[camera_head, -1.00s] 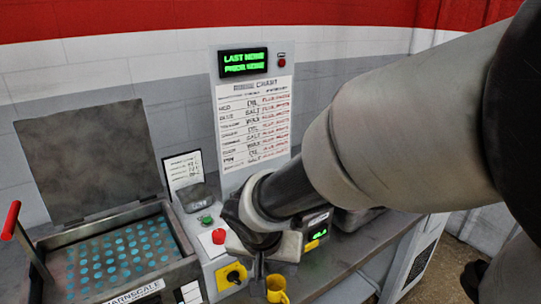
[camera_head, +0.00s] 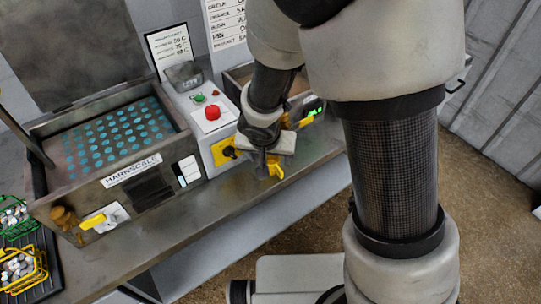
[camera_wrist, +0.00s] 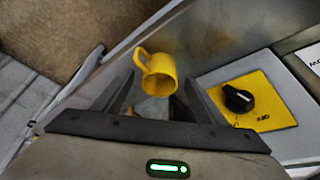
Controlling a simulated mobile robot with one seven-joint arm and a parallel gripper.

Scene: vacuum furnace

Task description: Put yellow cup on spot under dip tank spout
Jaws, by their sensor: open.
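The yellow cup (camera_head: 275,169) stands near the front edge of the bench, below and just right of my gripper (camera_head: 262,164). In the wrist view the cup (camera_wrist: 160,76) shows its open rim, with its handle to the left. My gripper is open, with one finger on either side of the cup; I cannot tell whether they touch it. The dip tank (camera_head: 165,180), marked HARNSCALE, is on the left. Its brass spout (camera_head: 66,215) is on the lower left of its front, beside a yellow lever (camera_head: 92,222). I cannot make out a marked spot beneath it.
A control box (camera_head: 208,125) with a red button and yellow switch stands between the tank and my gripper. A green basket (camera_head: 14,222) and a yellow basket (camera_head: 22,268) sit on a dark tray at far left. The bench strip before the tank (camera_head: 210,205) is clear.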

